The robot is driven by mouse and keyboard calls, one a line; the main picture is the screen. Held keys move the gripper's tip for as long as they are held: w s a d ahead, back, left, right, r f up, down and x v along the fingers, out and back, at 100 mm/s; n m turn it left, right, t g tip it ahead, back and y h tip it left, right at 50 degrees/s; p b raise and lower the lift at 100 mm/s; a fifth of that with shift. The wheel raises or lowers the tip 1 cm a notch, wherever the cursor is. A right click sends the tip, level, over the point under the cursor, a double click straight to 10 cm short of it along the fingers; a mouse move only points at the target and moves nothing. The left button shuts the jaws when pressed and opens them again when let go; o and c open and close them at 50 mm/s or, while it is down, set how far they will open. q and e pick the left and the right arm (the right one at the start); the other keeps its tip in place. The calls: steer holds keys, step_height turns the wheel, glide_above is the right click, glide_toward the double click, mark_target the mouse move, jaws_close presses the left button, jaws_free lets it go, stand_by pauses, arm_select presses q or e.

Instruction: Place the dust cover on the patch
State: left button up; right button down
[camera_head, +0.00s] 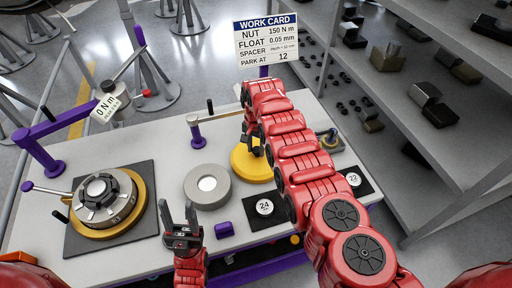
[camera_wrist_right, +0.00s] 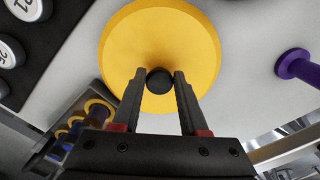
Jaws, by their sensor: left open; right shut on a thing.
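The yellow round dust cover (camera_head: 246,165) has a black knob on top and is at the bench's middle, partly hidden by my right arm. My right gripper (camera_head: 254,148) is above it. In the right wrist view my right gripper (camera_wrist_right: 159,82) is shut on the black knob, with the yellow disc (camera_wrist_right: 160,35) beyond the fingertips. I cannot tell whether the cover touches the bench. My left gripper (camera_head: 180,218) is open and empty, low in front of the grey disc. I cannot clearly identify the patch; a grey disc with a pale round centre (camera_head: 207,185) lies left of the cover.
A turbofan-like hub on a yellow ring (camera_head: 100,203) stands on a dark mat at left, beside a purple arm with a "0 N m" tag (camera_head: 105,107). A work card (camera_head: 266,38) stands behind; shelves rise right.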

steer(key=shift+f, duration=0.1)
steer(key=shift+f, duration=0.15)
steer(key=shift+c, duration=2.2)
jaws_free()
